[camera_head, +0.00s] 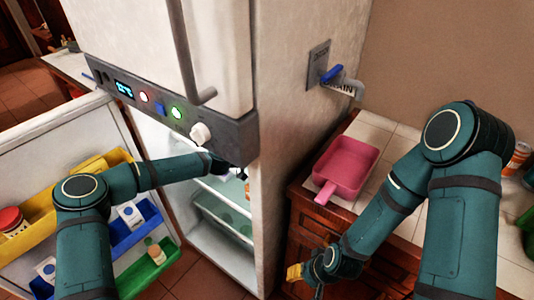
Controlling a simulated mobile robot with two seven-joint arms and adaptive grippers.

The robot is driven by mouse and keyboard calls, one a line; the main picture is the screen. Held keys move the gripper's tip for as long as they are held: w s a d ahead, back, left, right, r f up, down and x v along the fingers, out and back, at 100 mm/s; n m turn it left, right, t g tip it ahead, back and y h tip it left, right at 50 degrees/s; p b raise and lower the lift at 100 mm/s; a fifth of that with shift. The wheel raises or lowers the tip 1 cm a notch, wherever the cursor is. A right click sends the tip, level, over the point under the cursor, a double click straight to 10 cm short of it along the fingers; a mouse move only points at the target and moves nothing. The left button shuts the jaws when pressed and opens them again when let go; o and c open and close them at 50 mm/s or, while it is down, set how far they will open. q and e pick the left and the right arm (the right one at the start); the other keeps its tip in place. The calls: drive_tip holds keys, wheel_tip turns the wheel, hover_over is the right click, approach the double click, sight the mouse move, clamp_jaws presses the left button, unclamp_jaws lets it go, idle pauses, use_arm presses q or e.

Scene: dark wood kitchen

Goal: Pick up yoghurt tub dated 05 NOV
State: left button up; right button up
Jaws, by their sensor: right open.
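No tub with a readable 05 NOV date shows. Inside the open fridge (215,262), small orange-brown items are partly visible near the shelves (222,188), too small and covered to identify. My left arm reaches over the open door into the fridge. Its gripper (235,172) is dark and partly hidden at the fridge opening, so its jaws cannot be made out.
The open fridge door (60,140) at left carries yellow (40,207), blue (122,235) and green (146,270) bins with a red-lidded jar (12,221), cartons and a bottle. A pink pan (346,160) sits on the tiled counter at right. A drain valve (332,76) projects from the fridge side.

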use_arm(q)
drive_tip(key=c, duration=1.2)
drive_tip(key=shift+r, duration=0.1)
